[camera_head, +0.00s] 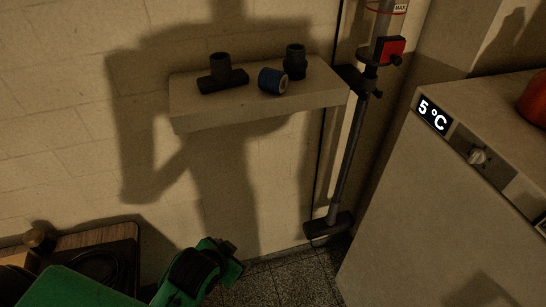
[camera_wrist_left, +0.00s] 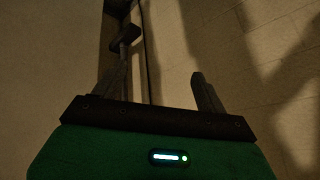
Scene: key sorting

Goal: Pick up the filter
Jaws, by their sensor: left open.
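The filter does not show there. My right gripper is not visible.
A vertical pipe (camera_head: 345,160) with a red-and-black fitting (camera_head: 389,50) runs just right of the shelf. A pale cabinet (camera_head: 430,210) with a "5 °C" display stands at the right. A wooden-topped unit (camera_head: 105,238) is at lower left. Space in front of the shelf looks clear.

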